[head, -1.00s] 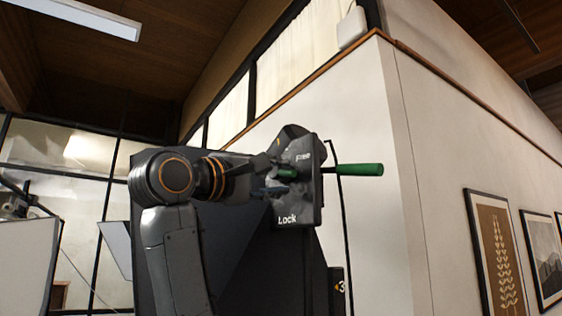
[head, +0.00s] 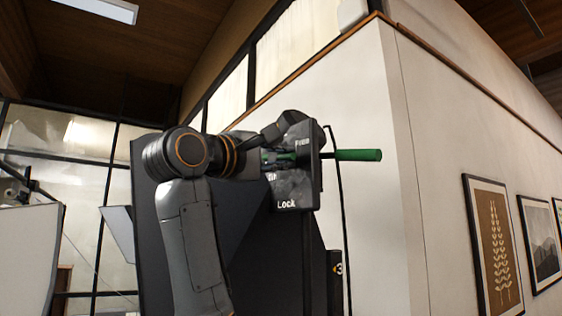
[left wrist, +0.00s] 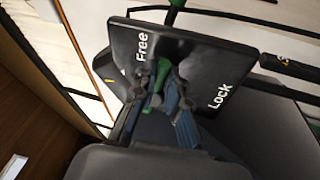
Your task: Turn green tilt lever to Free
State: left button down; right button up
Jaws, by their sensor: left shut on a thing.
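The green tilt lever (head: 265,156) shows partly at a black plate (head: 296,188) marked Free near its top and Lock near its bottom. My left gripper (head: 284,158) is at the plate's face. In the left wrist view my left gripper (left wrist: 158,84) is shut on the green lever (left wrist: 154,101), with a finger on each side of it. The fingers hide much of the lever. The lever lies nearer the Free word than the Lock word there. My right gripper is not in view.
Another green handle (head: 357,155) sticks out to the right behind the plate. A dark panel (head: 272,262) stands below the plate. A white wall (head: 365,90) is close behind, with framed pictures (head: 492,238) at the right.

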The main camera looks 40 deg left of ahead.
pick_arm(q)
jog(key=shift+d+r+n, duration=0.1)
jog(key=shift+d+n, duration=0.1)
jog(key=shift+n, duration=0.5)
jog(key=shift+a+r+n+y, duration=0.15)
jog(key=shift+r+n+y, duration=0.1)
jog(key=shift+n+y, duration=0.25)
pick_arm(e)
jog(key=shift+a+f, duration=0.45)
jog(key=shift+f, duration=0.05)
pick_arm(q)
jog(key=c, duration=1.3)
grip_release()
jog(key=shift+c, duration=0.2)
jog(key=v, duration=1.2)
jog(key=shift+r, duration=0.2)
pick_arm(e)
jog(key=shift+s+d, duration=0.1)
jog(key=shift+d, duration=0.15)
pick_arm(q)
jog(key=shift+s, duration=0.1)
